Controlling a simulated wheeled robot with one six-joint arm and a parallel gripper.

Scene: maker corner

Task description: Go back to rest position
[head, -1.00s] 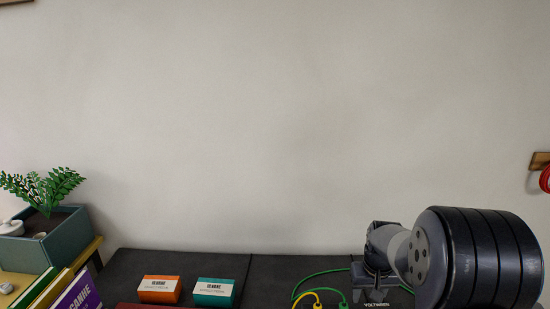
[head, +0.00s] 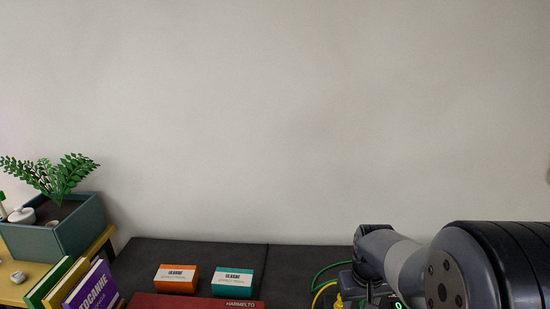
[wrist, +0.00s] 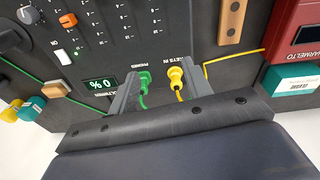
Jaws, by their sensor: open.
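My gripper (wrist: 160,72) shows in the wrist view with its two grey fingers spread apart and nothing held. A dark control panel (wrist: 110,30) with knobs, a white switch and a "0 %" display lies beyond the fingers. A green plug (wrist: 144,80) and a yellow plug (wrist: 177,75) sit in its sockets and appear between the fingers in the picture; I cannot tell how far off they are. In the head view my arm fills the lower right, and my gripper is not visible there.
An orange box (head: 176,279) and a teal box (head: 232,282) stand on the dark table (head: 200,250), behind a red case (head: 200,301). Books (head: 92,290) and a planter (head: 75,232) are at left. Green and yellow cables run near my arm. The wall above is clear.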

